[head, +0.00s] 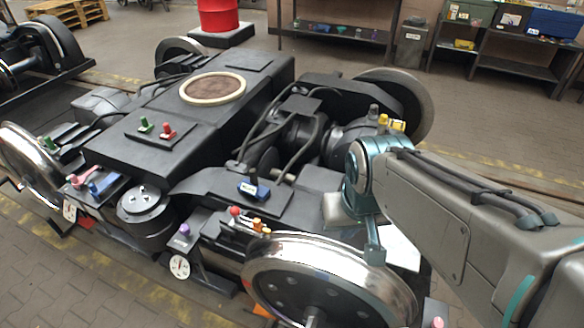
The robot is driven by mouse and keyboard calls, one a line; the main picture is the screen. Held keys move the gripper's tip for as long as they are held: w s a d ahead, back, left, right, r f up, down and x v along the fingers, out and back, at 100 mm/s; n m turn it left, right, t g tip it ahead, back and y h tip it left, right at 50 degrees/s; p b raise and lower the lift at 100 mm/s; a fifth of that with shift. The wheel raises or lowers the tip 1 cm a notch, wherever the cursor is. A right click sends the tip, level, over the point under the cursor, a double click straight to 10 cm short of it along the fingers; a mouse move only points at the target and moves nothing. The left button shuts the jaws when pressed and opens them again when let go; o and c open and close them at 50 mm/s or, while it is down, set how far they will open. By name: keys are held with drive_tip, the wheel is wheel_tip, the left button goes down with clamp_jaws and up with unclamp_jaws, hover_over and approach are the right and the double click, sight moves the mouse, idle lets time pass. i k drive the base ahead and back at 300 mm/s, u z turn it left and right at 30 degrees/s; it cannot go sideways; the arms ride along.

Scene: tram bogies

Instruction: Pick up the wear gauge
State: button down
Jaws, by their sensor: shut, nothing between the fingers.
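I cannot tell for certain which item is the wear gauge. Several small coloured tools and gauges lie on the black tram bogie (150,150). A round white dial (180,266) hangs at the near side, and another white dial (69,210) is further left. A yellow item (390,123) sits at the far right, behind my wrist. My gripper (375,256) points down above the near right wheel, shut and empty. My wrist and arm hide part of the bogie's right end.
The shiny near wheel (330,280) rises close to my gripper. Green and red pieces (168,130) lie on the top plate, near a round brown-filled opening (212,88). A red drum (218,16) and shelves (515,68) stand behind. Paved floor (80,280) is open at the front left.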

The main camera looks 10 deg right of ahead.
sight(251, 187)
drive_tip(key=z, duration=3.4)
drive_tip(key=k, duration=2.05)
drive_tip(key=u, duration=2.05)
drive_tip(key=i, duration=0.5)
